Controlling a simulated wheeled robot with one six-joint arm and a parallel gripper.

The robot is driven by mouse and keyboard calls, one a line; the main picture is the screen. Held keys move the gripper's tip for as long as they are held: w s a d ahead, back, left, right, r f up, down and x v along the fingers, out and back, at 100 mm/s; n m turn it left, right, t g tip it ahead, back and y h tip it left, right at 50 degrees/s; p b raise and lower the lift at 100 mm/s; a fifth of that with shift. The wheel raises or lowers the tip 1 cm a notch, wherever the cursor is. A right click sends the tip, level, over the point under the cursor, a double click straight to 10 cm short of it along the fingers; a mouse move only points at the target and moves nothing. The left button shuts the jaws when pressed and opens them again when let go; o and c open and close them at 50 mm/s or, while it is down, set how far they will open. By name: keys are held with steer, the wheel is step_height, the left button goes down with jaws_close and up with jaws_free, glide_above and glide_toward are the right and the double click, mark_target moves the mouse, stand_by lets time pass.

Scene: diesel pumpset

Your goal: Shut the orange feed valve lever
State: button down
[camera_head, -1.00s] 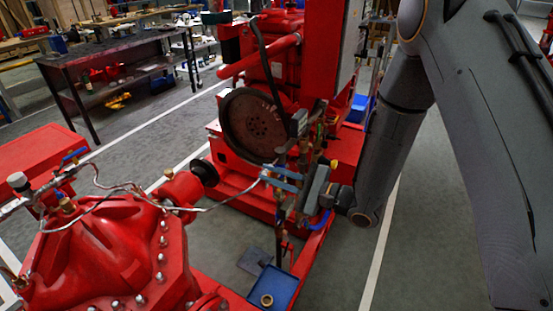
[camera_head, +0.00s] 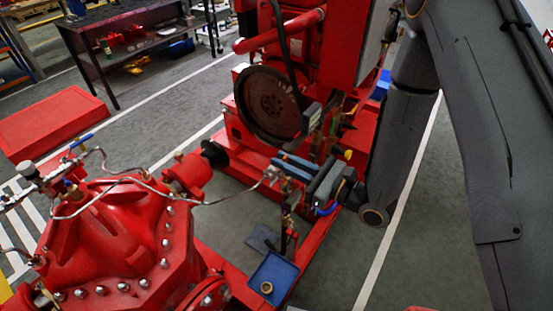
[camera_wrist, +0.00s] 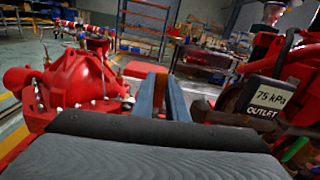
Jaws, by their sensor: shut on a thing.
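My gripper (camera_head: 282,167) has its two blue fingers close together, reaching left from its grey body beside the pipework in front of the engine's flywheel. In the wrist view the fingers (camera_wrist: 161,90) point ahead, with a narrow brownish strip between them. The fingers hide most of what they hold. It lies where the orange feed valve lever would be, but I cannot make out its full shape or angle. Silver fittings (camera_head: 270,175) with a thin pipe are right at the fingertips.
A red pump casing (camera_head: 115,225) stands at left. The dark flywheel (camera_head: 268,105) is just behind the gripper. A blue tray (camera_head: 272,280) lies below. A grey gauge marked 75 kPa outlet (camera_wrist: 268,99) is close at right in the wrist view. Floor right of the skid is clear.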

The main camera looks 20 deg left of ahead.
steer(key=shift+w+f, duration=0.1)
stand_by(0.5)
steer(key=c, duration=1.7)
jaws_free()
steer(key=shift+c, duration=0.2)
steer(key=shift+d, duration=0.1)
steer(key=b+v, duration=0.2)
steer(key=v, duration=0.5)
steer(key=shift+d+b, duration=0.3)
steer(key=shift+b, duration=0.05)
